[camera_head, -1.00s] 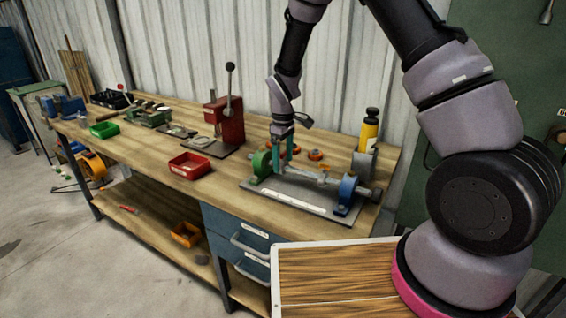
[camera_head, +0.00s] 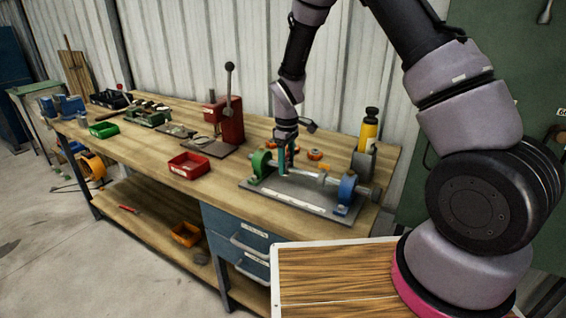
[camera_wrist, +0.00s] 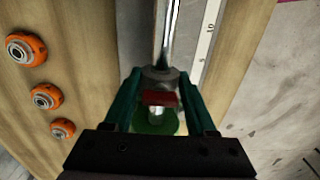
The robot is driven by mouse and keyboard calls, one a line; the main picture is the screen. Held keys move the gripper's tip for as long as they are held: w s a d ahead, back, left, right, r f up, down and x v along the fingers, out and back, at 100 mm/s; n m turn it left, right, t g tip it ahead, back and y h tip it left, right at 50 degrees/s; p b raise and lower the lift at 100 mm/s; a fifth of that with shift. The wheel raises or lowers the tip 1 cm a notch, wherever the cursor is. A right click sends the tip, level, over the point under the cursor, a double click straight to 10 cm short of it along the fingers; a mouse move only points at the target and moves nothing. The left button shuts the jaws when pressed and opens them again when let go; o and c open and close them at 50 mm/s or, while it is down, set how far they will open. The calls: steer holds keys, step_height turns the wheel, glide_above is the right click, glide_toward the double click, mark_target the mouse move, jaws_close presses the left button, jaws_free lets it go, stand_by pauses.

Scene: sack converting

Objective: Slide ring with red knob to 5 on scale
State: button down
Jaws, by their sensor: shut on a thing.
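My gripper (camera_wrist: 160,78) has its two teal fingers on either side of a grey ring (camera_wrist: 153,76) with a red knob (camera_wrist: 159,98). The fingers are shut on the ring. The ring sits on a shiny rod (camera_wrist: 168,35), near the green end support (camera_wrist: 156,125). A white scale strip (camera_wrist: 208,38) runs beside the rod on the right; "10" is legible up the strip, and a mark nearer the ring is too small to read. In the head view my gripper (camera_head: 287,166) is down at the rod, beside the green support (camera_head: 259,164); the ring is hard to make out there.
A blue support (camera_head: 346,188) holds the rod's other end. Several orange rings (camera_wrist: 43,97) lie on the bench beside the fixture. A yellow bottle (camera_head: 369,133) stands behind it. A red bin (camera_head: 188,165) and a red lever press (camera_head: 229,120) stand to the left.

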mark_target(288, 162)
steer(key=shift+s+d, duration=0.2)
steer(key=shift+d, duration=0.15)
steer(key=shift+c, duration=1)
jaws_free()
step_height(288, 162, up, 11)
